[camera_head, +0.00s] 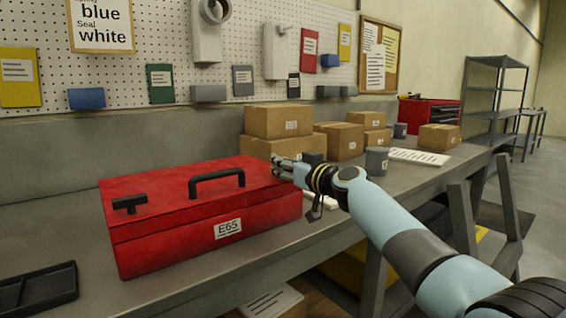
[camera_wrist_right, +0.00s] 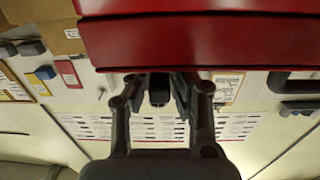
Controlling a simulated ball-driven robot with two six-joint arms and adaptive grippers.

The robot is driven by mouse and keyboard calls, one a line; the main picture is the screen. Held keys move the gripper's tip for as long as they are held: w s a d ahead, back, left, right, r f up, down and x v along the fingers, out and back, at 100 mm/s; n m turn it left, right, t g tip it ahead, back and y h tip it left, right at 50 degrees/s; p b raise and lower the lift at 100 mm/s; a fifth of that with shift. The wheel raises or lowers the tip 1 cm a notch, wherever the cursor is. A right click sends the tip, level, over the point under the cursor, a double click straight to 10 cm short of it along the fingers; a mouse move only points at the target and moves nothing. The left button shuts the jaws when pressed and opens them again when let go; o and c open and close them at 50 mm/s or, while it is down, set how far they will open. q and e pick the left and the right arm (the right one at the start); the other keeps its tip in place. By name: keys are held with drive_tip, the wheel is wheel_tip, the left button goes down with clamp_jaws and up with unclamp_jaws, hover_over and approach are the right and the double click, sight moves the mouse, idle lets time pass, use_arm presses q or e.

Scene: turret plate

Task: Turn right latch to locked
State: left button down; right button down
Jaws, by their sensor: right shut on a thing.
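A red toolbox (camera_head: 170,228) with an E65 label stands on the grey bench. A black carrying handle (camera_head: 217,182) is on its lid, and a black T-shaped left latch (camera_head: 130,203) sits near the left end. My right gripper (camera_head: 282,166) is at the lid's right end, where it covers the right latch in the head view. In the right wrist view the right gripper (camera_wrist_right: 160,90) is shut on a small dark piece, apparently the right latch, beside the red toolbox (camera_wrist_right: 200,40). The latch's angle is hidden. My left gripper is not in view.
Cardboard boxes (camera_head: 276,121) stand behind the toolbox. A grey cup (camera_head: 376,161) and a paper sheet (camera_head: 420,157) are to the right, beyond my right arm. A black tray (camera_head: 38,287) lies at the front left.

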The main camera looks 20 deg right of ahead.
drive_tip(key=m+h+p, duration=0.2)
drive_tip(key=h+p, duration=0.1)
drive_tip(key=p, duration=0.1)
drive_tip(key=m+h+p, duration=0.2)
drive_tip(key=h+p, duration=0.1)
drive_tip(key=p, duration=0.1)
drive_tip(key=r+m+h+p, duration=0.1)
drive_tip(key=h+p, duration=0.2)
drive_tip(key=p, duration=0.1)
drive_tip(key=shift+a+m, duration=0.1)
drive_tip(key=shift+m, duration=0.3)
drive_tip(key=shift+w+f+m+h, duration=0.1)
drive_tip(key=shift+f+m+h, duration=0.15)
drive_tip(key=shift+m+h, duration=0.4)
drive_tip(key=shift+f+m+h, duration=0.2)
drive_tip(key=shift+m+h, duration=0.05)
drive_tip(key=shift+h, duration=0.5)
drive_tip(key=m+g+h+b, duration=0.1)
drive_tip(key=h+b, duration=0.1)
drive_tip(key=m+g+h+b, duration=0.1)
drive_tip(key=m+h+b, duration=0.1)
drive_tip(key=b, duration=0.1)
drive_tip(key=shift+f+g, duration=0.2)
drive_tip(key=shift+g, duration=0.1)
drive_tip(key=shift+r+m+g+h+b, duration=0.15)
drive_tip(key=shift+m+g+h+b, duration=0.4)
drive_tip(key=shift+h+b, duration=0.4)
drive_tip(key=c, duration=1.3)
unclamp_jaws()
drive_tip(key=shift+o, duration=0.2)
